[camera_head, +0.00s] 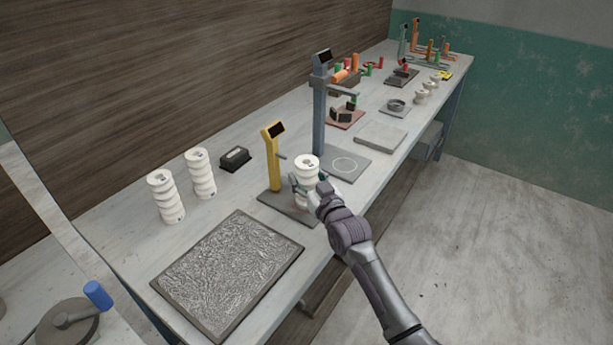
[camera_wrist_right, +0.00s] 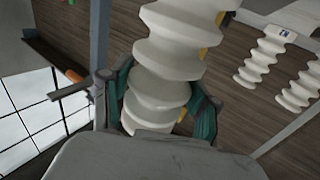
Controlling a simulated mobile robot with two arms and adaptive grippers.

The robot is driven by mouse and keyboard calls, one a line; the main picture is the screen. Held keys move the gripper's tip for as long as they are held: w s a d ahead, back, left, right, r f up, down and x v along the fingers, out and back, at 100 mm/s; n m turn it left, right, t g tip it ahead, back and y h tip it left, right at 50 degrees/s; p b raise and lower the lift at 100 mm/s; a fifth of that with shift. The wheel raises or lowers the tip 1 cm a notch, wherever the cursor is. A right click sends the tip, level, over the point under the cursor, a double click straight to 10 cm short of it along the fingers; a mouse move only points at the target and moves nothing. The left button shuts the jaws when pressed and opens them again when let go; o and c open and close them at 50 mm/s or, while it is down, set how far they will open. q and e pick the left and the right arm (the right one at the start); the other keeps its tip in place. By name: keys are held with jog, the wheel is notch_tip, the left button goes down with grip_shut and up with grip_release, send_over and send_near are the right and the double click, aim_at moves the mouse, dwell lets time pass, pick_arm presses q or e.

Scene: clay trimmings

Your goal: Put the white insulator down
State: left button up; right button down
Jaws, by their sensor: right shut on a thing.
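A white ribbed insulator (camera_head: 307,168) is held in my right gripper (camera_head: 308,190), over the dark base plate of a yellow gauge stand (camera_head: 272,158). In the right wrist view the insulator (camera_wrist_right: 167,65) stands between the two green-padded fingers of the gripper (camera_wrist_right: 160,105), which are shut around it. I cannot tell whether its bottom touches the plate. Two similar white insulators (camera_head: 165,196) (camera_head: 201,174) stand upright on the bench at the left. My left gripper is not in view.
A dark-framed textured mat (camera_head: 171,287) lies at the near end of the bench (camera_head: 130,213). A small black box (camera_head: 235,158) sits behind the yellow stand. A tall blue-grey stand (camera_head: 319,115) with a ringed plate is to the right. Past it is a grey slab (camera_head: 381,137).

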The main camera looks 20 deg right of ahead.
jog(key=shift+r, duration=0.1)
jog(key=shift+c, duration=1.4)
grip_release()
jog(key=shift+s+f, duration=0.1)
jog(key=shift+f, duration=0.1)
jog(key=shift+r, duration=0.1)
jog(key=shift+s, duration=0.1)
jog(key=s+d, duration=0.1)
jog(key=s, duration=1)
jog(key=shift+s+d+b, duration=0.3)
jog(key=shift+s+b, duration=0.05)
jog(key=shift+b, duration=0.05)
